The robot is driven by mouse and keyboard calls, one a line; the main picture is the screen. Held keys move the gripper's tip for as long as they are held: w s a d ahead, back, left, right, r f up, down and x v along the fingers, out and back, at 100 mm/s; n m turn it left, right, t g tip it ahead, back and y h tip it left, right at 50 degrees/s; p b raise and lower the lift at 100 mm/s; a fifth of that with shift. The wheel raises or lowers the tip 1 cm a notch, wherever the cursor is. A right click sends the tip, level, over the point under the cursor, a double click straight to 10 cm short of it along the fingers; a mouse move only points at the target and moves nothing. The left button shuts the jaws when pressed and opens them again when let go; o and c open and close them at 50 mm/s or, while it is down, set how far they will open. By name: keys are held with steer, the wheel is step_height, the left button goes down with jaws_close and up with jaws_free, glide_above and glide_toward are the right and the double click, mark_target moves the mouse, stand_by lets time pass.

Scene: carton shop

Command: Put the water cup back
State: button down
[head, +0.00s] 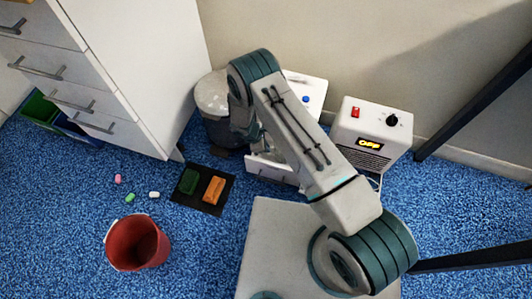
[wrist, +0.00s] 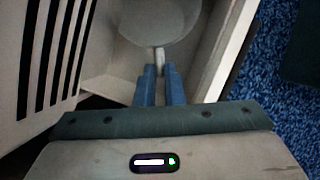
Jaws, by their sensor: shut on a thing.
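In the wrist view, a pale round cup (wrist: 160,22) stands in or over a white, open-topped compartment (wrist: 228,55). A short light handle-like part (wrist: 158,60) points from it toward me. The two blue fingers of my gripper (wrist: 158,72) are closed on that part. I cannot tell whether the cup touches the compartment floor. In the head view, my arm hides the cup and most of my gripper. A white drawer-like part (head: 268,170) shows low beside my arm, below a white unit with a blue button (head: 306,99).
A white box (head: 372,130) with an "OFF" display stands right. A grey bin (head: 212,97) and drawer cabinet (head: 110,80) stand left. A red bucket (head: 137,245), a black mat (head: 212,207) with green and orange blocks, and several small pieces lie on the blue carpet.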

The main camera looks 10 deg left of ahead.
step_height(320, 180, down, 5)
steer(key=shift+r+b, duration=0.15)
steer(key=shift+b, duration=0.6)
steer(key=c, duration=1.5)
jaws_free()
steer(key=shift+c, duration=0.2)
